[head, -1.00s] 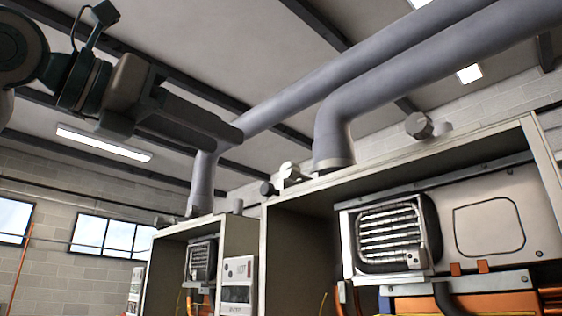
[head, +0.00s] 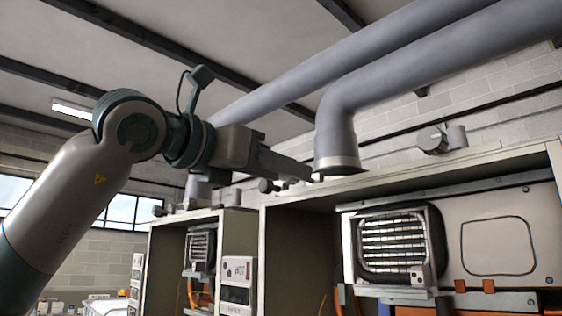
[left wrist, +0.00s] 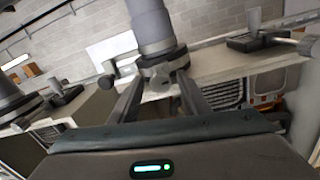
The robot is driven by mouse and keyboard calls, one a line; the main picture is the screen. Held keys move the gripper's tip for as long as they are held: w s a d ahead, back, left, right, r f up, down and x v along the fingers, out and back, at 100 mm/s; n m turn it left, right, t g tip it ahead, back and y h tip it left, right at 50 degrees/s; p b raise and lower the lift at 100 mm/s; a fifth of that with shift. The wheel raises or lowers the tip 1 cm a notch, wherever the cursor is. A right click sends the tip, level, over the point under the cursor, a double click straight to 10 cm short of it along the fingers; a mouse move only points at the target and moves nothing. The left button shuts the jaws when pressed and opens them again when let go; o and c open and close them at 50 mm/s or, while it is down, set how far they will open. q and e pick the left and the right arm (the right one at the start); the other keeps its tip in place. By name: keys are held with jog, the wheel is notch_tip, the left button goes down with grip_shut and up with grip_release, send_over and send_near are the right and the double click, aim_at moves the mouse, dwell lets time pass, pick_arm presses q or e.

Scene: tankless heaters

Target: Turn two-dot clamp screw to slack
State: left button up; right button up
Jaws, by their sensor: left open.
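A grey flue pipe (head: 336,130) comes down to a pale collar (head: 338,163) on top of the near heater cabinet. A small part of the clamp shows between my finger tips. I cannot make out any dots, so I cannot tell which screw is the two-dot one. My left gripper (head: 308,174) is open, its tips close before the clamp in the left wrist view (left wrist: 158,79); contact is unclear. My right gripper is out of view.
Another fitting with a round knob (head: 440,140) stands on the cabinet top at right. The open near cabinet (head: 300,240) and a second cabinet (head: 225,245) stand below. A second duct (head: 290,90) runs overhead. In the left wrist view another fitting (left wrist: 255,40) stands at right.

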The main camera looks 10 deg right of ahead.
pick_arm(q)
jog(key=c, duration=1)
jog(key=shift+c, duration=0.2)
